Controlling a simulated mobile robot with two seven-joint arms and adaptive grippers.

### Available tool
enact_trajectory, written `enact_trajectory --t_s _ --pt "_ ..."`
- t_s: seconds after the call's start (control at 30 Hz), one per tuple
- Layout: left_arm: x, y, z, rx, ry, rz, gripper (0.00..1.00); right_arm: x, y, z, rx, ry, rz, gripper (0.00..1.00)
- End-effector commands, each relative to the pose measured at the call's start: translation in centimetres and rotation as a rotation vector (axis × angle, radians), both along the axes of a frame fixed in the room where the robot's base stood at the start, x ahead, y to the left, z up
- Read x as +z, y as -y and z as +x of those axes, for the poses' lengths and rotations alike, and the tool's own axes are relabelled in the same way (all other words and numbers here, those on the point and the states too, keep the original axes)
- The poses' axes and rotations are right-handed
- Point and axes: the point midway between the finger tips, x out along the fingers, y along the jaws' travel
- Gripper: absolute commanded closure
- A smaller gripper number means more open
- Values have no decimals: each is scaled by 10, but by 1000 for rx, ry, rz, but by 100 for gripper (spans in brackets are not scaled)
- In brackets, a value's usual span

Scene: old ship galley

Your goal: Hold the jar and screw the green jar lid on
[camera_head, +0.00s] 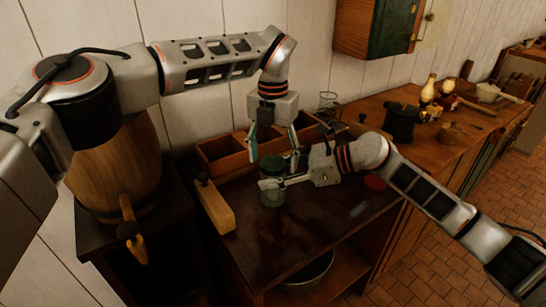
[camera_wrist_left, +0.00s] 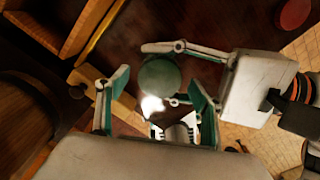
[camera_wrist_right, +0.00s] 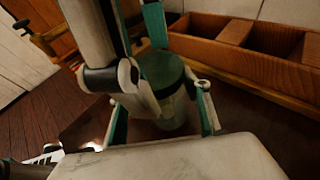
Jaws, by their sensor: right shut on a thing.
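The glass jar (camera_head: 272,198) stands upright on the dark table, and it also shows in the right wrist view (camera_wrist_right: 176,115). The green lid (camera_head: 271,163) sits on top of its mouth; whether the threads are engaged cannot be told. The lid is seen from above in the left wrist view (camera_wrist_left: 159,76). My right gripper (camera_head: 277,180) is shut on the jar from the right, one finger on each side, below the lid. My left gripper (camera_head: 273,147) points down from above. Its fingers are spread wide on either side of the lid, with gaps visible in the left wrist view (camera_wrist_left: 160,90).
A wooden compartment box (camera_head: 228,165) stands behind the jar. A wooden block (camera_head: 214,206) lies to the left, and a barrel with a tap (camera_head: 120,175) stands further left. A red disc (camera_head: 374,183) lies to the right. The table front is clear.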

Motion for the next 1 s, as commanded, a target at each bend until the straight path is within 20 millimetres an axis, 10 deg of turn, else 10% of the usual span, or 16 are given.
enact_trajectory --t_s 0.37,1.0 --pt "5 0 0 3 1 0 34 0 0 0 0 1 0 100" --pt "111 0 0 3 1 1 34 0 0 0 0 1 0 100"
